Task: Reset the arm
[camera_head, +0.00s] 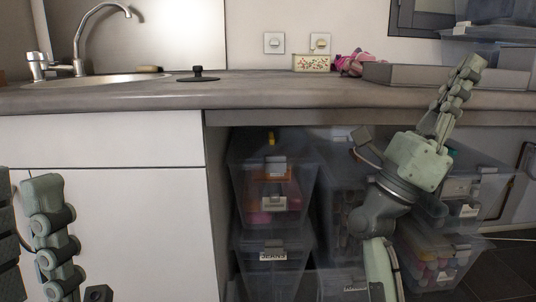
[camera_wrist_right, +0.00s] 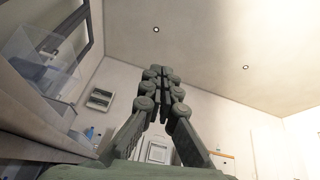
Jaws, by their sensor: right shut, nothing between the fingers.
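My right gripper (camera_head: 472,64) is raised in front of the right part of the counter, its fingers pointing up. In the right wrist view its two fingers (camera_wrist_right: 161,72) are together with nothing between them, and they point toward the ceiling. My left gripper (camera_head: 48,238) shows only in part at the lower left of the head view, in front of the white cabinet. The left edge of the picture cuts it off, so I cannot tell its opening.
The counter (camera_head: 130,96) holds a sink (camera_head: 85,79), a black lid (camera_head: 198,75), a patterned box (camera_head: 312,63), a pink item (camera_head: 350,64) and a grey tray (camera_head: 405,76). Clear bins (camera_head: 272,185) are stacked below. The counter's middle front is clear.

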